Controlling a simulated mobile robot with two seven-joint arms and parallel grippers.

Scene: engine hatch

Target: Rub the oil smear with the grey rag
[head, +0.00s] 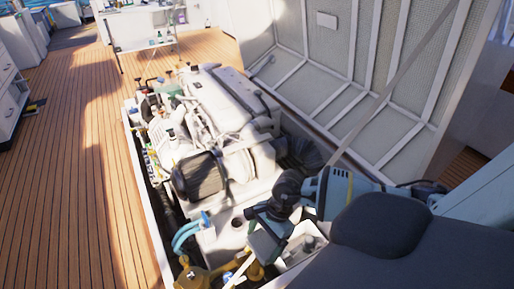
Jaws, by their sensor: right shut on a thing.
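My right gripper (264,216) reaches in from the right, low over the near end of the white engine bay. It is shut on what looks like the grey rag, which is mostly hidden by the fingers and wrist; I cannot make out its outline. A small dark spot (237,222) shows on the pale surface just left of the gripper. It may be the oil smear, but it is too small to be sure. I cannot tell whether the rag touches that surface. My left gripper is not in view.
The white engine (222,100) fills the bay ahead, with a dark round part (199,176) near the gripper. The raised hatch (345,70) stands at the right. Wooden deck (65,160) is clear at left.

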